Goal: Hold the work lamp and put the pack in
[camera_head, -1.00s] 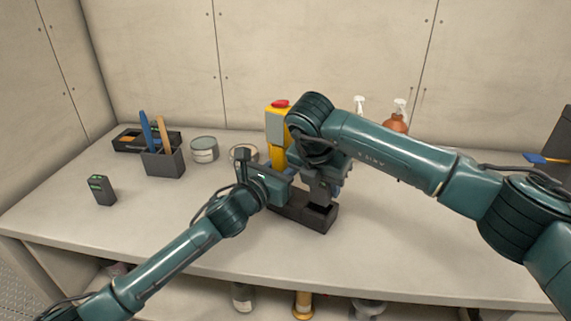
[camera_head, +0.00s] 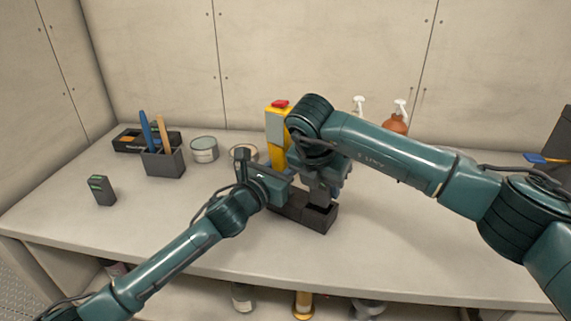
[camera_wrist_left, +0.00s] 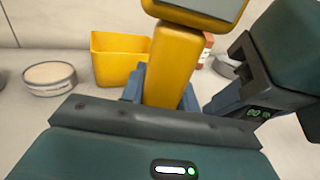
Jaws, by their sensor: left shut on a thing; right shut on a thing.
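The yellow work lamp (camera_head: 275,121), with a grey panel and a red top, stands upright near the middle of the bench. My left gripper (camera_head: 281,183) is shut on its yellow stem, which also shows in the left wrist view (camera_wrist_left: 172,66). A dark pack with a green label (camera_head: 102,191) stands on the bench at the left.
A holder (camera_head: 164,162) with blue and tan handles, a dark tray (camera_head: 128,140) and a tin (camera_head: 204,149) stand at the back left. A yellow bin (camera_wrist_left: 118,62) stands behind the lamp. Spray bottles (camera_head: 397,123) stand at the back. The front left bench is clear.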

